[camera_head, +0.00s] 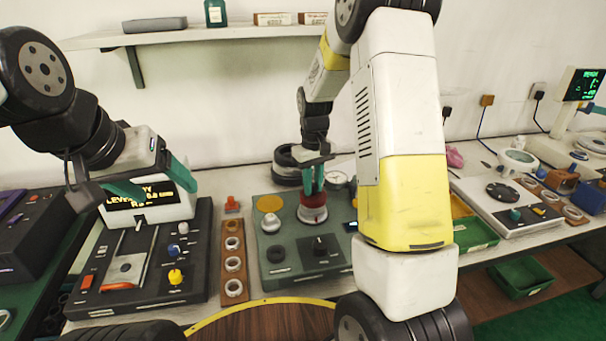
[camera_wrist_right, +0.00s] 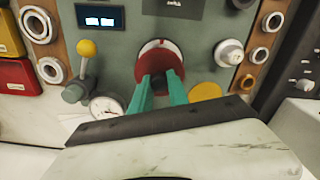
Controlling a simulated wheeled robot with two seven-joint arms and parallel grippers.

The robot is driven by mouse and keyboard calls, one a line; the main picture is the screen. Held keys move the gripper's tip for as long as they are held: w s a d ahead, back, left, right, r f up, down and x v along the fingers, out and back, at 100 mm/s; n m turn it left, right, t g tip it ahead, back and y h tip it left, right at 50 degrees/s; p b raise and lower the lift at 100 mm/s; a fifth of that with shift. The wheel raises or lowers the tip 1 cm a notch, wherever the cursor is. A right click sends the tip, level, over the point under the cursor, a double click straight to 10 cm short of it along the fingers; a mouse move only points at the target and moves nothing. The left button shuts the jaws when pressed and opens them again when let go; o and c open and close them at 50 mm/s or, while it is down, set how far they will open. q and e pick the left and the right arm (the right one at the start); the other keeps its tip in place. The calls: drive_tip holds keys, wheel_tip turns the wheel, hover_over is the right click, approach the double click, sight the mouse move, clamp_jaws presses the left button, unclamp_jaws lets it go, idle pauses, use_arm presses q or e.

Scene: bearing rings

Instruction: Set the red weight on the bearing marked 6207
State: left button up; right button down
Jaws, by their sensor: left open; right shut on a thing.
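The red weight (camera_head: 314,199) is between the teal fingers of my right gripper (camera_head: 312,182), which is shut on it. It is at a pale metal ring (camera_head: 312,214) on the green-grey panel; I cannot tell whether it rests there or hangs just above. In the right wrist view the fingers (camera_wrist_right: 160,92) grip the red weight (camera_wrist_right: 158,62), and a white rim (camera_wrist_right: 157,43) shows past its edge. No 6207 mark is readable. My left gripper (camera_head: 152,183) is open and empty, over the black device at the left.
A wooden rack with bearing rings (camera_head: 233,264) stands left of the panel (camera_head: 290,270). A gauge (camera_wrist_right: 105,108) and a yellow-topped lever (camera_wrist_right: 86,48) show in the wrist view.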

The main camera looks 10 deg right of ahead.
idle(0.6)
drive_tip(key=c, duration=1.2)
unclamp_jaws()
wheel_tip(320, 180, up, 8)
drive_tip(key=shift+f, duration=0.1)
drive_tip(key=shift+s+r, duration=0.15)
drive_tip(key=shift+r, duration=0.1)
drive_tip(key=s+r+m+t+y, duration=0.1)
drive_tip(key=s+r+m+t, duration=0.15)
drive_tip(key=s+r, duration=0.8)
drive_tip(key=s+t, duration=0.1)
drive_tip(key=s, duration=0.3)
drive_tip(key=s+a+r+t, duration=0.1)
drive_tip(key=s, duration=0.4)
drive_tip(key=s+a+m+t+y, duration=0.1)
drive_tip(key=s, duration=0.3)
drive_tip(key=shift+s+r+t, duration=0.35)
drive_tip(key=shift+s+r, duration=0.05)
